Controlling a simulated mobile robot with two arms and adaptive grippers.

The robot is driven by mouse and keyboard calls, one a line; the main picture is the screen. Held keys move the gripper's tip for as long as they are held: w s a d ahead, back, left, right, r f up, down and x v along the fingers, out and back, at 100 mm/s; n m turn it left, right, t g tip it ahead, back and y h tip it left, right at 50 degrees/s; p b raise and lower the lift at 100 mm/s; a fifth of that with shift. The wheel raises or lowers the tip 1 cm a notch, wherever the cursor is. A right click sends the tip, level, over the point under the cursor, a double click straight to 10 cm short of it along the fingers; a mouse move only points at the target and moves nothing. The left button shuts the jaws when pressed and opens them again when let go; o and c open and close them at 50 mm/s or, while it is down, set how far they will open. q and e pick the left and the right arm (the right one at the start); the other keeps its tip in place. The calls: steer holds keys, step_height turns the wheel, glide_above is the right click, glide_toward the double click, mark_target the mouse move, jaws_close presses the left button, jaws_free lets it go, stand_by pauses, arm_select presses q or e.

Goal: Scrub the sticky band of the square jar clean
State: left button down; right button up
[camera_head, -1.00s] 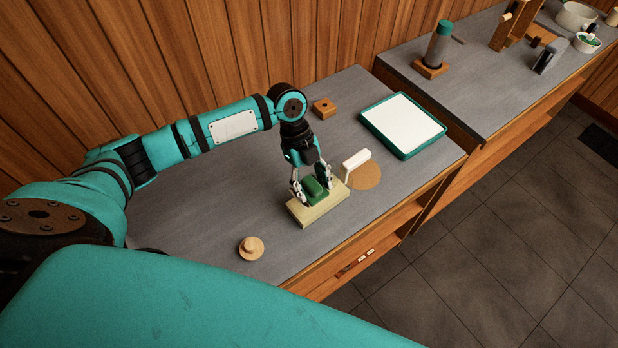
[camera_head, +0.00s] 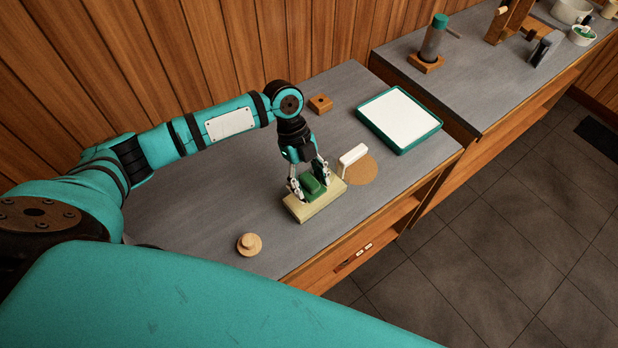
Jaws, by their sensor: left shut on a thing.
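My left gripper (camera_head: 309,184) points down and is shut on a green block (camera_head: 313,187). The green block is at a pale wooden block (camera_head: 318,206) on the grey counter; the fingers hide part of the contact, so I cannot tell whether it is lifted. A white block (camera_head: 353,154) stands just right of the gripper, by a round tan mat (camera_head: 358,172). I cannot make out a sticky band or tell for certain which thing is the square jar. My right gripper is out of view.
A teal-rimmed tray with a white surface (camera_head: 409,147) lies right of the mat. A small wooden block (camera_head: 320,104) is behind the gripper, and a round wooden knob (camera_head: 249,244) is near the front edge. The counter's left part (camera_head: 200,210) is clear.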

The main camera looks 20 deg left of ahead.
arm_select(q)
steer(key=shift+s+d+p, duration=0.4)
steer(key=shift+s+d, duration=0.05)
steer(key=shift+d, duration=0.1)
steer(key=shift+s, duration=0.1)
steer(key=shift+d+f, duration=0.1)
stand_by(0.4)
stand_by(0.8)
stand_by(0.3)
steer(key=shift+w+a, duration=0.35)
steer(key=shift+a, duration=0.35)
steer(key=shift+w+a, duration=0.3)
steer(key=shift+a, duration=0.4)
